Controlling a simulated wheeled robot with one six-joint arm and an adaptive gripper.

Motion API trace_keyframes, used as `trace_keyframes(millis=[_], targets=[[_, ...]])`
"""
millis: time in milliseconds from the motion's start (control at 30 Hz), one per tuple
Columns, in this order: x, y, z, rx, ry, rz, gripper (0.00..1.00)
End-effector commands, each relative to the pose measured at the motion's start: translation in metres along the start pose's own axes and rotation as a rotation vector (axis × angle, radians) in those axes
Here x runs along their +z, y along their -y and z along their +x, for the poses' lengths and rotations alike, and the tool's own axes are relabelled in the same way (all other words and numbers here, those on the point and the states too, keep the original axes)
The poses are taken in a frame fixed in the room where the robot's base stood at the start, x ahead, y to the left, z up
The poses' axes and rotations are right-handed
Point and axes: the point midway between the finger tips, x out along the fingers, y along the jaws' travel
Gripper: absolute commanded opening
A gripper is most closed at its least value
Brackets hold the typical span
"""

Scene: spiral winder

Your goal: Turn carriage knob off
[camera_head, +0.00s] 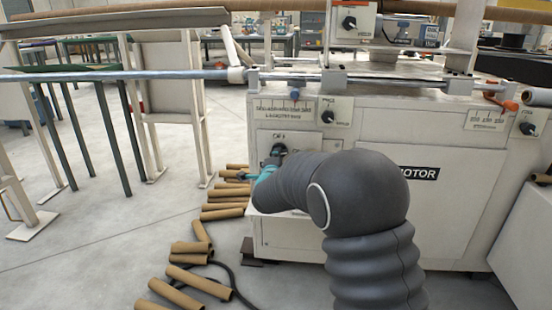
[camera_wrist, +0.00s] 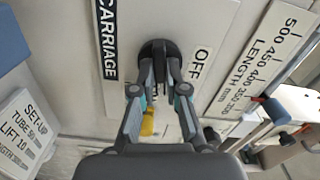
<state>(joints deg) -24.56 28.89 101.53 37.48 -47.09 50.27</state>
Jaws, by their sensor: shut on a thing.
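The carriage knob (camera_wrist: 158,48) is a round black knob on a pale plate of the machine front. The plate carries the words CARRIAGE (camera_wrist: 107,38) and OFF (camera_wrist: 199,64) in the wrist view. My gripper (camera_wrist: 160,73) is shut on the knob, its fingertips meeting the knob's near part. The fingers hide part of the knob, and I cannot tell which way it points. In the head view the knob (camera_head: 278,149) shows just below the word OFF, with my gripper (camera_head: 273,161) at it and my dark arm in front.
Another knob (camera_head: 327,117) sits higher on the machine (camera_head: 370,139), beside a length scale (camera_head: 284,107). A panel marked MOTOR (camera_head: 412,173) is to the right. Several cardboard tubes (camera_head: 222,213) and a dark cable lie on the floor to the left. A yellow piece (camera_wrist: 148,123) shows between my fingers.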

Motion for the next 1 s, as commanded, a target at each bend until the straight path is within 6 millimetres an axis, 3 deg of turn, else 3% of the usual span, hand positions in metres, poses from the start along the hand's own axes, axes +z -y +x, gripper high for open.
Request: trace_keyframes(millis=[1000], targets=[[-0.0019, 0.0005, -0.0003, 0.005, -0.001, -0.958, 0.0]])
